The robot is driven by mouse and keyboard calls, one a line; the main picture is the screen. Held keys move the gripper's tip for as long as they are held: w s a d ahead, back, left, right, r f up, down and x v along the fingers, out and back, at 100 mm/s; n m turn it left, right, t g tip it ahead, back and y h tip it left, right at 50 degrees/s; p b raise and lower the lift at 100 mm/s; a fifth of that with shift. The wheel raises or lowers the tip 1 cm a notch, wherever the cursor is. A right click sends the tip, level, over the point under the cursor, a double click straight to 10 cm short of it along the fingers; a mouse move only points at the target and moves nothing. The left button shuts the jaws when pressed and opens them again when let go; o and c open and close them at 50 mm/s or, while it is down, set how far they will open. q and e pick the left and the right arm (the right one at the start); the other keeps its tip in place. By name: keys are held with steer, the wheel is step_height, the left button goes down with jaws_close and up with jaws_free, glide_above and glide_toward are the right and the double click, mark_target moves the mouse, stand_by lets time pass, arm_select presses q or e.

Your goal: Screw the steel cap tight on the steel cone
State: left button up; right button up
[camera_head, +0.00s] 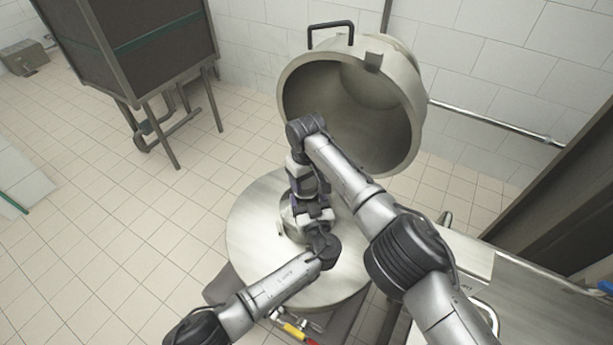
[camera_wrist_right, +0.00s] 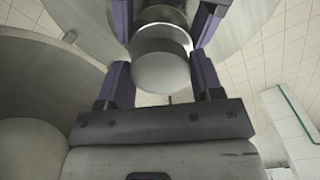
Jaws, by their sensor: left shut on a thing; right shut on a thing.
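The steel cap (camera_wrist_right: 163,70) shows in the right wrist view as a short pale metal cylinder between the dark purple fingers of my right gripper (camera_wrist_right: 160,82). My right gripper also shows in the head view (camera_head: 306,196), pointing down above the round steel top and shut on the cap. My left gripper (camera_head: 308,214) is close below it, reaching in from the lower left and shut on a steel piece, seemingly the cone. The cone is mostly hidden by the grippers. I cannot tell how far the cap is seated on it.
A round steel top (camera_head: 256,262) lies under both grippers. A large open steel bowl with a handle (camera_head: 390,140) stands behind. A dark cabinet on legs (camera_head: 135,45) is at the upper left. A steel counter (camera_head: 530,310) is at the right.

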arm_select(q)
steer(key=shift+f, duration=0.1)
arm_select(e)
steer(key=shift+f, duration=0.5)
stand_by(0.5)
